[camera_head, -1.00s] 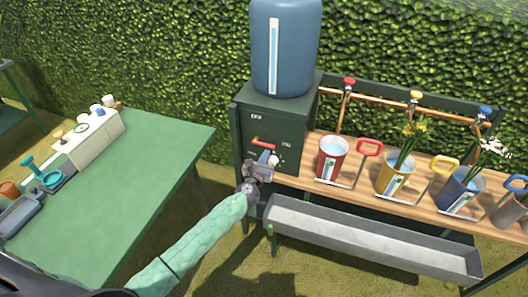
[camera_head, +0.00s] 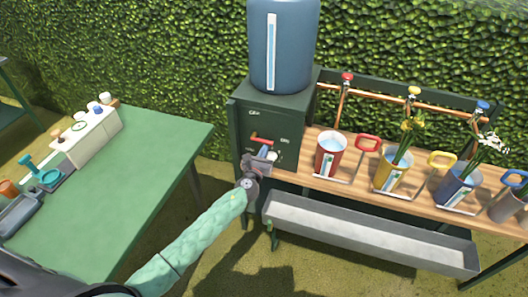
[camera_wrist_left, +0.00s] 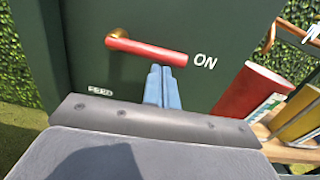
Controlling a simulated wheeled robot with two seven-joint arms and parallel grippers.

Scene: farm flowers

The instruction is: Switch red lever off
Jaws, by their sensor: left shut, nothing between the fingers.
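The red lever (camera_head: 262,140) is on the front of a dark green cabinet (camera_head: 285,115) below a blue water tank. In the left wrist view the red lever (camera_wrist_left: 147,51) lies nearly level, its brass pivot at the left and its free end pointing right at the word ON. My left gripper (camera_head: 265,152) is shut and empty just below the lever. In the left wrist view its blue fingertips (camera_wrist_left: 162,70) sit under the lever's right part, very close; I cannot tell whether they touch. My right gripper is not in view.
The blue tank (camera_head: 284,45) stands on the cabinet. Red (camera_head: 330,157), yellow (camera_head: 391,172) and blue (camera_head: 459,188) buckets stand on the wooden shelf to the right. A grey trough (camera_head: 370,236) is below. A green table (camera_head: 125,190) is at left.

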